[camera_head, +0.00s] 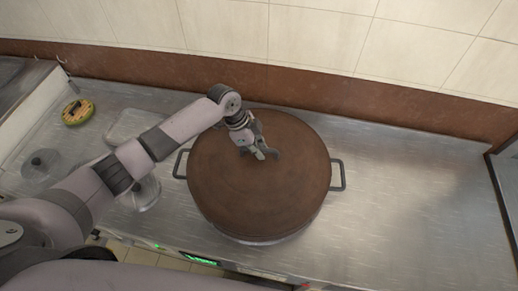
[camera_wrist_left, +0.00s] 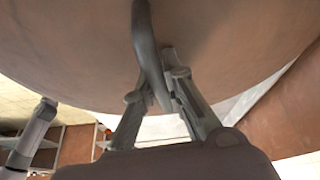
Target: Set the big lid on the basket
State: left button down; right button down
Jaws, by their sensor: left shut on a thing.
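The big lid (camera_head: 250,195) is a wide, round, brown disc in the middle of the steel counter. My left gripper (camera_head: 262,153) is over its upper middle, shut on the lid's grey handle. In the left wrist view the lid's handle (camera_wrist_left: 147,45) runs down between my left gripper's fingers (camera_wrist_left: 155,92), with the brown lid surface (camera_wrist_left: 230,45) behind. Under the lid's front edge a thin pale rim (camera_head: 262,241) shows, and side handles (camera_head: 338,175) stick out left and right. The lid hides the rest of the vessel; I cannot tell whether it is the basket or whether the lid touches it.
The steel counter (camera_head: 420,190) is clear to the right. A yellow-green round item (camera_head: 78,112) lies farther back. A tiled wall stands behind.

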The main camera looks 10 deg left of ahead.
pick_arm(q)
jog(key=shift+f+b, duration=0.4)
jog(key=shift+f, duration=0.05)
dwell(0.3)
jog(key=c, duration=1.9)
grip_release()
jog(key=shift+c, duration=0.2)
jog(key=shift+s+f, duration=0.1)
jog(key=shift+f, duration=0.05)
jog(key=p+v, duration=0.4)
jog(key=v, duration=0.1)
jog(key=shift+r+p, duration=0.25)
jog(key=shift+p, duration=0.1)
jog(key=p+v, duration=0.5)
jog(key=shift+a+r, duration=0.25)
jog(key=shift+r, duration=0.05)
jog(key=shift+s, duration=0.1)
